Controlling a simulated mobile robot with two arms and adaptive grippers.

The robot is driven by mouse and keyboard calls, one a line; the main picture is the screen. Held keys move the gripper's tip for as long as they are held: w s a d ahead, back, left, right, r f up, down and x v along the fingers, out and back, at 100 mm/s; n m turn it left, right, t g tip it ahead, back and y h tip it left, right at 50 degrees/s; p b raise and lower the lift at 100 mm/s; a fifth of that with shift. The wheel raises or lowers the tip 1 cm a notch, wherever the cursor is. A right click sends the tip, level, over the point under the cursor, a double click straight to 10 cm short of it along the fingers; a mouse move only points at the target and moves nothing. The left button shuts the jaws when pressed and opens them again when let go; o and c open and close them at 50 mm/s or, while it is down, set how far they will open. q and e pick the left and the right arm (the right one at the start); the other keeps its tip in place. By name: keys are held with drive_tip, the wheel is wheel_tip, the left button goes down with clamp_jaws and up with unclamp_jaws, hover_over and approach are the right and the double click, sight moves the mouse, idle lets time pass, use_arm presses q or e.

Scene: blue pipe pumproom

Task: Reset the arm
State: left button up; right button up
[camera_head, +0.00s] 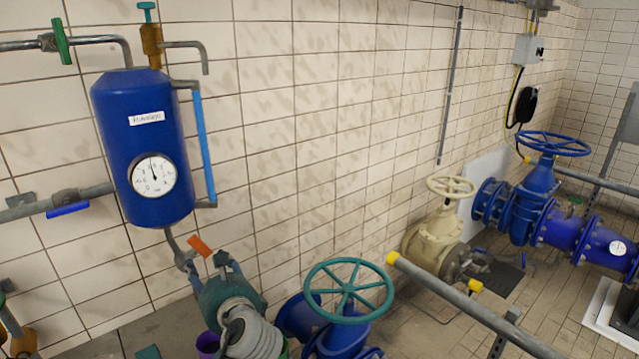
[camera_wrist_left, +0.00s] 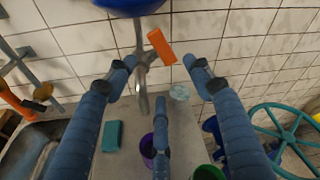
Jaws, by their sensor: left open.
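My left gripper (camera_head: 206,266) is in the lower left of the head view, below the blue tank. In the left wrist view its blue fingers (camera_wrist_left: 162,80) are spread apart with nothing between their tips. An orange valve lever (camera_head: 200,245) on the thin pipe under the tank is just beyond the fingers. In the left wrist view the lever (camera_wrist_left: 161,46) stands tilted above the gap between the fingertips; I see no grip on it. My right gripper is not in view.
The blue tank (camera_head: 145,150) with a gauge hangs on the tiled wall. A teal handwheel (camera_head: 348,290) stands right of my left gripper. A purple cup (camera_wrist_left: 148,150), green cup (camera_wrist_left: 208,172) and teal block (camera_wrist_left: 112,136) are below it. A yellow-ended rail (camera_head: 470,305) crosses the right foreground.

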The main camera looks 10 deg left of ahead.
use_arm(q)
drive_tip(key=s+d+f+n+g+h, duration=0.25)
drive_tip(key=s+f+n, duration=0.25)
drive_tip(key=s+f, duration=0.35)
drive_tip(key=s+d+f+n+g+h, duration=0.25)
drive_tip(key=s+f+n+h, duration=0.2)
drive_tip(key=s+f, duration=0.35)
drive_tip(key=s+d+f+n+g+h, duration=0.1)
drive_tip(key=s+d+f+n+h, duration=0.15)
drive_tip(key=s+d+n, duration=0.4)
drive_tip(key=s+d+f+n+g+h, duration=0.1)
drive_tip(key=s+d+f+n+g, duration=0.2)
drive_tip(key=s, duration=0.7)
wheel_tip(320, 180, down, 35)
drive_tip(key=s+b, duration=0.2)
drive_tip(key=b, duration=0.6)
drive_tip(key=s+a+f+b, duration=0.1)
drive_tip(key=s+f+b, duration=0.2)
drive_tip(key=s+f, duration=0.5)
drive_tip(key=s+a+f+g+b, duration=0.1)
drive_tip(key=s+a+f+b, duration=0.1)
drive_tip(key=s+f, duration=0.7)
wheel_tip(320, 180, down, 6)
drive_tip(key=shift+b, duration=0.75)
